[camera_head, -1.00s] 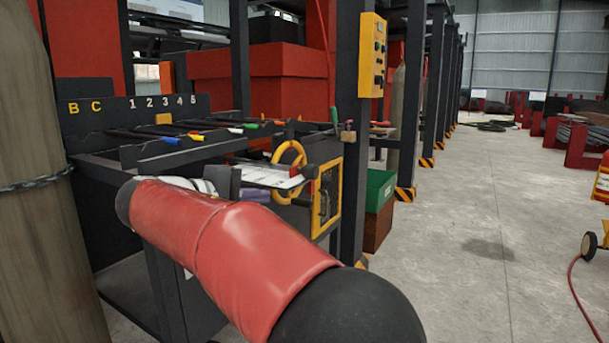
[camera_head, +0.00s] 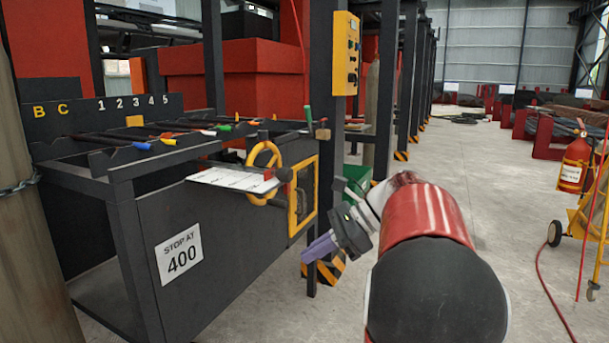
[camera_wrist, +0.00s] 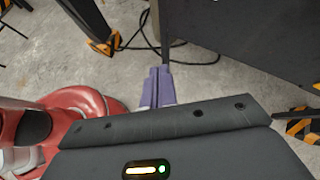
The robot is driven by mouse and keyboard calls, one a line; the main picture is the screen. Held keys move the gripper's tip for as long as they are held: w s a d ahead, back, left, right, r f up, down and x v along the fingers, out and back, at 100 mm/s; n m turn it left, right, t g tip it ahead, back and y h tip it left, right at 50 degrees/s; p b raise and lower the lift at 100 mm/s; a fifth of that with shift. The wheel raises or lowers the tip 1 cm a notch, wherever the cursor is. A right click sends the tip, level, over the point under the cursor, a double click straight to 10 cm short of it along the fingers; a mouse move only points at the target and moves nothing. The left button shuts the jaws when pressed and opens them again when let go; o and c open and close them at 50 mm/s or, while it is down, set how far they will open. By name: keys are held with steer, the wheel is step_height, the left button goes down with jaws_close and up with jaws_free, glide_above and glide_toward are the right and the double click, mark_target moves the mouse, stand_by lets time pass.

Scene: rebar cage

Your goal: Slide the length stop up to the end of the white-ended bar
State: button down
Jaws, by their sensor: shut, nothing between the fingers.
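The white-ended bar (camera_head: 207,132) lies among bars with coloured ends on the dark rack at left. I cannot tell for sure which piece is the length stop. An orange block (camera_head: 135,121) sits by the numbered back panel. My gripper (camera_head: 308,254) has purple fingers, shut and empty, and hangs right of the rack, clear of the blocks and bars. The shut fingers also show in the wrist view (camera_wrist: 157,70), over the floor.
A yellow handwheel (camera_head: 263,155) and yellow-framed panel (camera_head: 303,195) are at the rack's right end. A sign (camera_head: 179,254) reads "STOP AT 400". A dark post with a yellow control box (camera_head: 345,53) stands behind my gripper. Open floor lies right, with a fire extinguisher (camera_head: 574,162).

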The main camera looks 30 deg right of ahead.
steer(key=s+d+r+m+t, duration=0.2)
steer(key=d+r+m+t, duration=0.5)
steer(key=d+r+t, duration=0.35)
steer(key=y, duration=0.1)
glide_toward(291, 175)
steer(key=shift+g, duration=0.45)
steer(key=x, duration=0.7)
steer(key=shift+w+d+r, duration=0.1)
steer(key=shift+d+r, duration=0.1)
steer(key=shift+r, duration=0.1)
steer(key=shift+p, duration=0.3)
steer(key=shift+w+a+r+p, duration=0.2)
steer(key=shift+w+a+p, duration=0.2)
steer(key=shift+p, duration=0.25)
steer(key=shift+w+f, duration=0.1)
steer(key=shift+f, duration=0.05)
